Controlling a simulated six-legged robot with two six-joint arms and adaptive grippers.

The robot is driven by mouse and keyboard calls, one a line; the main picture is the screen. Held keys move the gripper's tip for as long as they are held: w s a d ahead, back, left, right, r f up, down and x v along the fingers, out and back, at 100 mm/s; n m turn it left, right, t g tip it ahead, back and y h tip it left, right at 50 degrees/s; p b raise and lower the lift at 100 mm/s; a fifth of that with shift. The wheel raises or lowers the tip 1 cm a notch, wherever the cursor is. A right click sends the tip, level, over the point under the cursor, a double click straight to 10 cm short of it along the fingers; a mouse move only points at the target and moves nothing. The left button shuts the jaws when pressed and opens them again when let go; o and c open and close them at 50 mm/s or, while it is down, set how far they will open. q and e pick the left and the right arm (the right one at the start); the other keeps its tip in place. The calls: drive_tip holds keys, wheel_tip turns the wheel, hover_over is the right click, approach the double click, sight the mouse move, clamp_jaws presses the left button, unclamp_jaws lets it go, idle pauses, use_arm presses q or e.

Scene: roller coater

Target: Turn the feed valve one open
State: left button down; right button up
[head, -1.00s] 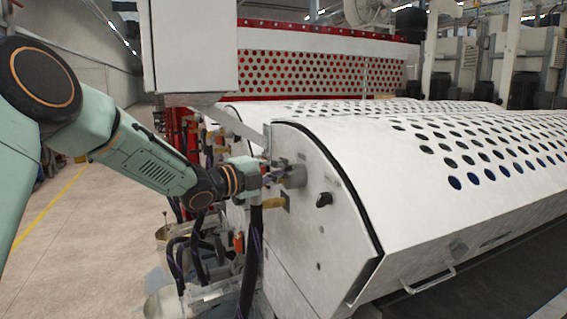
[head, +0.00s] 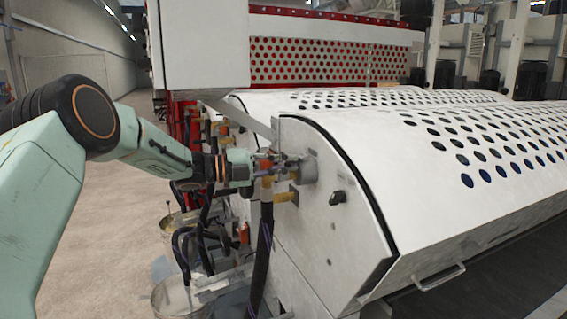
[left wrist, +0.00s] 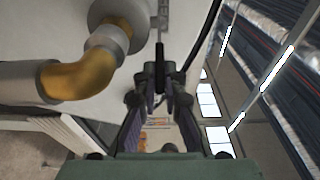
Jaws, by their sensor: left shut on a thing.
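The feed valve sits on the white end panel of the coater, with a grey round fitting (head: 308,168) and a brass elbow pipe (left wrist: 85,77) that shows large at the left of the left wrist view. My left gripper (head: 272,163) is at the valve, just left of the grey fitting. In the left wrist view, my left gripper (left wrist: 160,85) is shut on a thin dark valve handle (left wrist: 159,58) that stands between its fingertips. In the head view the fingers and handle are too small to tell apart. My right gripper is not in view.
A black knob (head: 338,198) is on the panel right of the valve. A dark hose (head: 262,255) hangs below the gripper. Buckets (head: 180,298) and hoses stand lower left. The perforated white cover (head: 450,150) extends right. Open floor (head: 110,230) lies left.

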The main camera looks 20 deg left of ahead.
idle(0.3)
use_arm(q)
drive_tip(key=c, duration=1.4)
unclamp_jaws()
drive_tip(key=shift+d, duration=0.15)
drive_tip(key=shift+c, duration=0.2)
drive_tip(key=v, duration=1.2)
